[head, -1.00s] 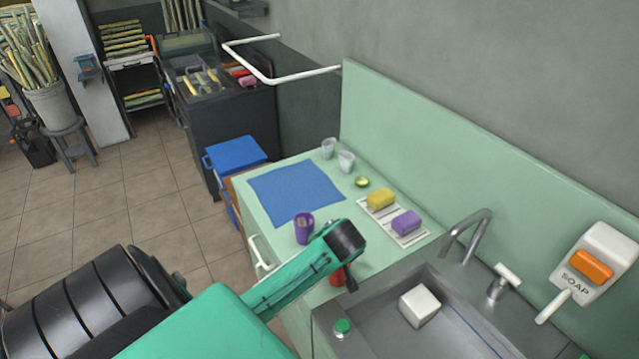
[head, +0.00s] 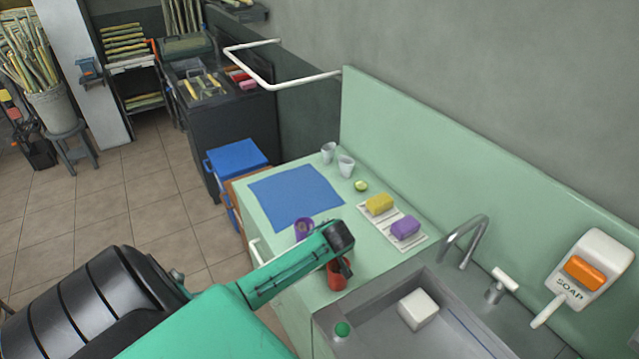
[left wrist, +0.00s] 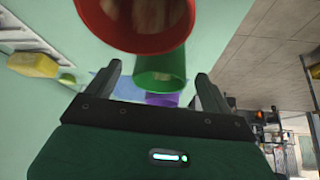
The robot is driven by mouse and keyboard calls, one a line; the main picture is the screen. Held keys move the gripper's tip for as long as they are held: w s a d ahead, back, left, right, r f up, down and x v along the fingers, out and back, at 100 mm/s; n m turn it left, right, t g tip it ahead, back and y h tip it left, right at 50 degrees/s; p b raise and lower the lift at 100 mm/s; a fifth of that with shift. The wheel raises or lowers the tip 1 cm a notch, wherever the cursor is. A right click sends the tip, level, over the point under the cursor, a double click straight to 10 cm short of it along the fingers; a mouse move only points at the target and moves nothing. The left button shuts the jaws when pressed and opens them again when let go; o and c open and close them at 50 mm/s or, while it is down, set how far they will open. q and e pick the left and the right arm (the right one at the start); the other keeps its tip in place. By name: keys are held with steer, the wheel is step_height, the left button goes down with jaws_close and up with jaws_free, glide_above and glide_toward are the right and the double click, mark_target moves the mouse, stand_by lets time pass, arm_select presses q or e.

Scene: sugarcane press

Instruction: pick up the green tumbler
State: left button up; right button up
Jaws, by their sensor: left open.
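The green tumbler (left wrist: 160,72) shows in the left wrist view, between the two fingers of my left gripper (left wrist: 158,76); I cannot tell whether they touch it. In the head view my left arm hides it. A red tumbler (left wrist: 135,22) is at the top of the wrist view and partly overlaps the green one. It also shows in the head view (head: 336,277), beside my left gripper (head: 347,262). A purple tumbler (head: 303,228) stands near the mat's front edge, and part of it shows behind the green one in the wrist view. My left gripper is open. My right gripper is not in view.
A blue mat (head: 295,192) lies on the green counter. Two pale cups (head: 346,166) stand behind it. A yellow sponge (head: 379,203) and a purple sponge (head: 405,228) lie on a white rack. The sink (head: 375,315) and faucet (head: 465,240) are at the right.

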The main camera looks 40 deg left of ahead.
arm_select(q)
steer(key=p+x, duration=0.1)
steer(key=x, duration=0.2)
steer(key=shift+w+a+r, duration=0.1)
steer(key=shift+w+a, duration=0.05)
steer(key=shift+a, duration=0.15)
steer(key=shift+w+a+f, duration=0.15)
steer(key=shift+a+f, duration=0.15)
steer(key=shift+f, duration=0.3)
steer(key=c, duration=1.1)
steer(key=shift+o, duration=0.2)
